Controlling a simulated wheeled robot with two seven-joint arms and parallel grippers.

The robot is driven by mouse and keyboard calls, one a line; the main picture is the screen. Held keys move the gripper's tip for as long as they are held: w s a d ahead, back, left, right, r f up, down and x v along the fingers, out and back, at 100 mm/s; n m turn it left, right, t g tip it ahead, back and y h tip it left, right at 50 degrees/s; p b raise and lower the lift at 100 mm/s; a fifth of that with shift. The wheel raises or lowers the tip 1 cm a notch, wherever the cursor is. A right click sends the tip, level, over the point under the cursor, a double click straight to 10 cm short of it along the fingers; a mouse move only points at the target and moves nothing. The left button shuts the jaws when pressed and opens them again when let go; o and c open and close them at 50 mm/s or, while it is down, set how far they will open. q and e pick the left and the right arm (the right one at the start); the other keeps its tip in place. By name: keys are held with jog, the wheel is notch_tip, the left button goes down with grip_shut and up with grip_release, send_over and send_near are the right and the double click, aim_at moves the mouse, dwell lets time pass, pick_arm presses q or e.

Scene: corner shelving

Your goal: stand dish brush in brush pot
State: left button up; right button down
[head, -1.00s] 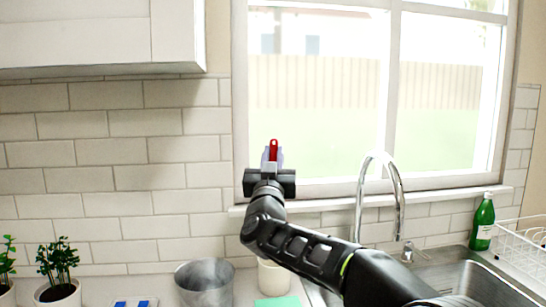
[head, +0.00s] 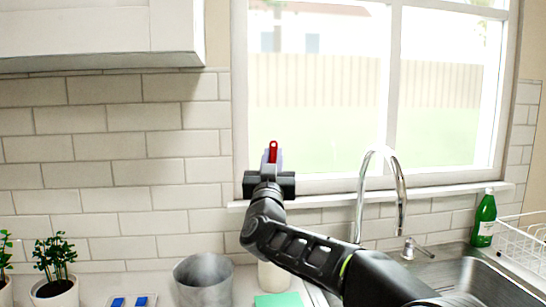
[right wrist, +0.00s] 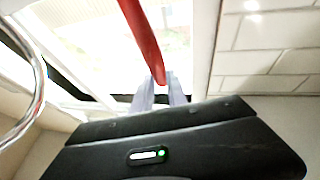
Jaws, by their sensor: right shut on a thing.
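My right gripper (head: 272,160) is shut on a red handle, which I take to be the dish brush (head: 273,149). It is held up in front of the window, above the counter. In the right wrist view the red handle (right wrist: 143,38) runs up out of the frame from between the fingers (right wrist: 159,92); no brush head can be made out. A cream pot (head: 273,276), perhaps the brush pot, stands on the counter below the gripper, partly hidden by my arm. A wider grey metal pot (head: 203,281) stands to its left. My left gripper is not in view.
A curved tap (head: 398,185) and sink (head: 475,275) are at the right, with a green bottle (head: 484,221) and white dish rack (head: 524,244). A green sponge or cloth (head: 278,300) lies before the cream pot. Potted plants (head: 57,288) stand at the left. A wall cabinet (head: 100,35) hangs above.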

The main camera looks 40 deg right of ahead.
notch_tip(320, 180, down, 11)
jog(key=b, duration=0.9)
jog(key=c, duration=1.2)
grip_release()
jog(key=shift+c, duration=0.2)
jog(key=b+v, duration=0.1)
jog(key=v, duration=0.7)
dwell(0.4)
